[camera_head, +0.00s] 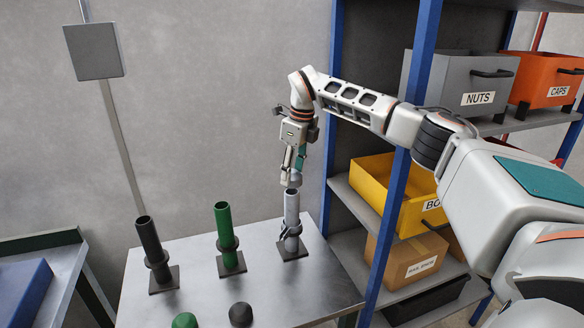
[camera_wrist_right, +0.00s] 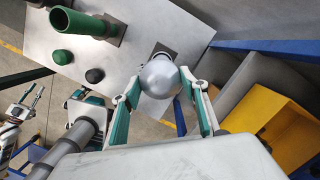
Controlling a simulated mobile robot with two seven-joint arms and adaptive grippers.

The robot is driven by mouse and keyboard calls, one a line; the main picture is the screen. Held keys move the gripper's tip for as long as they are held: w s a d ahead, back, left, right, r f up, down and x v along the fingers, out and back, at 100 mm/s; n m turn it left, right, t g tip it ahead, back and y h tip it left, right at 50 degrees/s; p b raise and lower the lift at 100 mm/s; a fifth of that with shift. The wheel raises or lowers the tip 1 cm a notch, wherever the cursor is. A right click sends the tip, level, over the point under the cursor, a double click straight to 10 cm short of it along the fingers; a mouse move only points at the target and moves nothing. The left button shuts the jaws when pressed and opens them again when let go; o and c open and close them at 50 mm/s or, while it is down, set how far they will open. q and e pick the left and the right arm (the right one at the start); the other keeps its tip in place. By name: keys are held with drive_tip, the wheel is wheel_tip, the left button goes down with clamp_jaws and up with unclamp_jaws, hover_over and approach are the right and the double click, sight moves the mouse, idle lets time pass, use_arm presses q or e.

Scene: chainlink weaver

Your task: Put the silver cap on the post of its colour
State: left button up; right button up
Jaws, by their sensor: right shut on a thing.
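The silver cap (camera_wrist_right: 160,76) is a rounded dome between the fingers of my right gripper (camera_head: 292,178), which is shut on it. In the head view the gripper points down directly over the upright silver post (camera_head: 291,212), at its top end. Whether the cap touches the post cannot be told; in the wrist view the cap hides most of the post, leaving its dark base plate (camera_wrist_right: 164,48) partly visible. My left gripper (camera_wrist_right: 33,94) shows at the left of the wrist view, its fingers apart and empty.
A green post (camera_head: 223,228) and a black post (camera_head: 151,243) stand left on the metal table (camera_head: 262,268). A green cap (camera_head: 185,320) and a black cap (camera_head: 240,314) sit in front. A blue-framed shelf with bins, including a yellow one (camera_head: 375,190), stands close on the right.

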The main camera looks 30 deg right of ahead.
sight(292, 192)
drive_tip(key=shift+f, duration=2.45)
drive_tip(key=o, duration=1.2)
